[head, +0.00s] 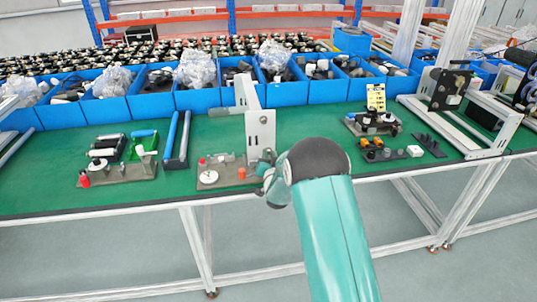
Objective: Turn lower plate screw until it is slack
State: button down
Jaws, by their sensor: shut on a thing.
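A pale upright plate (261,132) with small dark holes stands on a fixture at the middle of the green bench. My teal arm reaches in from the bottom right. My gripper (266,163) is at the plate's lower right edge, shut on the lower plate screw. The screw itself is hidden behind the fingers and is too small to make out. The fixture's base (222,183) carries a white disc (208,177), a red knob and an orange part (241,173), just left of my gripper.
Blue bins (203,99) with parts line the back of the bench. A similar fixture (115,172) stands at left beside blue rollers (178,138). Small parts (376,147) and an aluminium frame (485,150) are at right. Bare green surface lies between them.

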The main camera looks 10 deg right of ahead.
jog(key=n, duration=0.4)
jog(key=shift+a, duration=0.1)
jog(key=n, duration=0.5)
jog(key=shift+s, duration=0.1)
jog(key=c, duration=1.4)
grip_release()
jog(key=shift+c, duration=0.2)
jog(key=m, duration=0.4)
jog(key=shift+d+m, duration=0.25)
jog(key=shift+m, duration=0.15)
jog(key=m, duration=0.4)
jog(key=shift+a+m, duration=0.15)
jog(key=shift+m, duration=0.15)
